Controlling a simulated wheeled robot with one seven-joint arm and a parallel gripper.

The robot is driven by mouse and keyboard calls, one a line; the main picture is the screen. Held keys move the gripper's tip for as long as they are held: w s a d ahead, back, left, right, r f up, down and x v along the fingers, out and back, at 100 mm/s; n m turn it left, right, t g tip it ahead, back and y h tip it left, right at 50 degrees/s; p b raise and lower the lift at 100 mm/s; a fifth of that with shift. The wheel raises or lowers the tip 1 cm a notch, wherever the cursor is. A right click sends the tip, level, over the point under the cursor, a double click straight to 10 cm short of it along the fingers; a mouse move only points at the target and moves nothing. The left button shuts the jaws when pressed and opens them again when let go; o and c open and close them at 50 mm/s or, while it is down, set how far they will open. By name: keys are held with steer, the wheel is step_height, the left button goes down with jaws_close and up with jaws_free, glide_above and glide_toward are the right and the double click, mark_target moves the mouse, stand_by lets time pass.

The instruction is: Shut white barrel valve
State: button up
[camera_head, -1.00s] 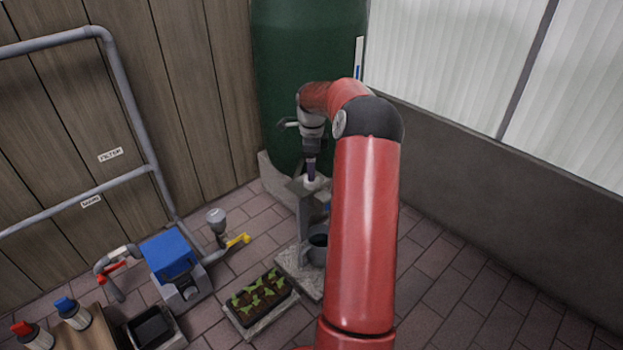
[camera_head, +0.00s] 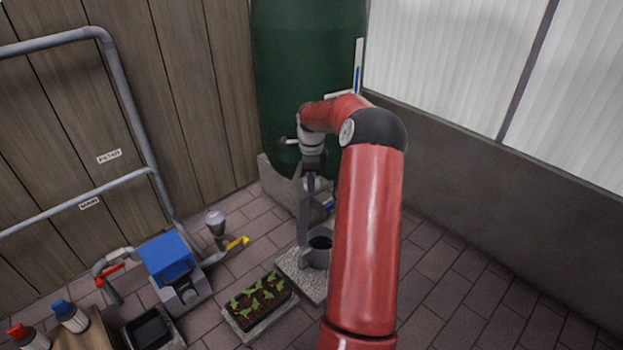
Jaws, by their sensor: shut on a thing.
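The green barrel (camera_head: 300,50) stands in the far corner. My gripper (camera_head: 311,184) points down in front of the barrel's lower part, at the top of a narrow grey stand (camera_head: 304,218). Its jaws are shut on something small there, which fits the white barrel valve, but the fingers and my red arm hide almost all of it. I cannot tell the valve's handle angle. A grey mug (camera_head: 313,256) with dark contents stands below the gripper on a pale slab (camera_head: 290,262).
A planter of seedlings (camera_head: 257,303) sits in front of the slab. To the left are a blue-topped box (camera_head: 165,257), a yellow-handled valve (camera_head: 238,243), a red-handled valve (camera_head: 109,274) and grey pipes (camera_head: 120,75). The floor at right (camera_head: 470,290) is clear.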

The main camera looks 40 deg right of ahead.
steer(key=shift+r, duration=0.1)
steer(key=n+p, duration=0.2)
steer(key=n, duration=0.2)
steer(key=shift+r+p, duration=0.1)
steer(key=shift+p, duration=0.2)
steer(key=n+p, duration=0.1)
steer(key=n, duration=0.3)
steer(key=shift+n+p, duration=0.3)
steer(key=shift+p, duration=0.1)
steer(key=n+p, duration=0.1)
steer(key=n, duration=0.3)
steer(key=n+p, duration=0.1)
steer(key=n, duration=0.4)
stand_by(0.3)
steer(key=o, duration=1)
steer(key=shift+f, duration=0.2)
steer(key=shift+r+p, duration=0.45)
steer(key=shift+r, duration=3.45)
